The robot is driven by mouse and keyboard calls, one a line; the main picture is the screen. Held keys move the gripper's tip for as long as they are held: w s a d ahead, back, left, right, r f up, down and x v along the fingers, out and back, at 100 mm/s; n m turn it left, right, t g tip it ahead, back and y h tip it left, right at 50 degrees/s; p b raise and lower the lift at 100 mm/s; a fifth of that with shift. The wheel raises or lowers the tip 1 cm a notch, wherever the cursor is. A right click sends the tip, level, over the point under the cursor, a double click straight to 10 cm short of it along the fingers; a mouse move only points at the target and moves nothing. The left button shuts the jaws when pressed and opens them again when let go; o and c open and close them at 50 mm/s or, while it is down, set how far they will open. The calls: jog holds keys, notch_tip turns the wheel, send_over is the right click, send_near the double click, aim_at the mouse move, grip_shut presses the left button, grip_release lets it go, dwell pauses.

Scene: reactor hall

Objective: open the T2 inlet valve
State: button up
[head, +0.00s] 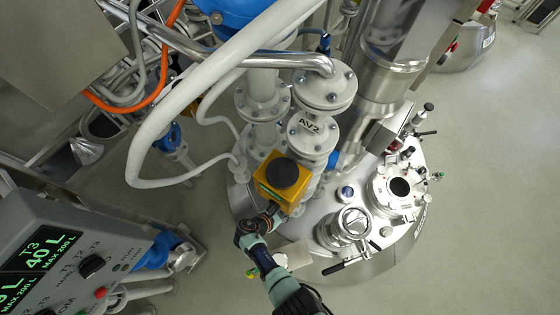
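No label reading T2 shows on a valve. A white flanged pipe body (306,137) marked AV2 stands left of the centre tank. Just below it is a yellow valve box (267,185) with a round black cap (282,173) on top. My arm comes up from the bottom edge, and my gripper (272,209) is at the lower front edge of the yellow box. The fingertips are small and partly dark, so I cannot tell whether they touch the box or hold anything. Any handle behind the gripper is hidden.
A steel tank top (372,215) with ports and clamps lies right of my gripper. White hoses (146,150) and an orange cable (160,75) run at upper left. A grey control panel (55,262) showing T3, 40 L stands at lower left. Open floor (480,200) lies right.

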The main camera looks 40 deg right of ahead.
jog(key=v, duration=1.2)
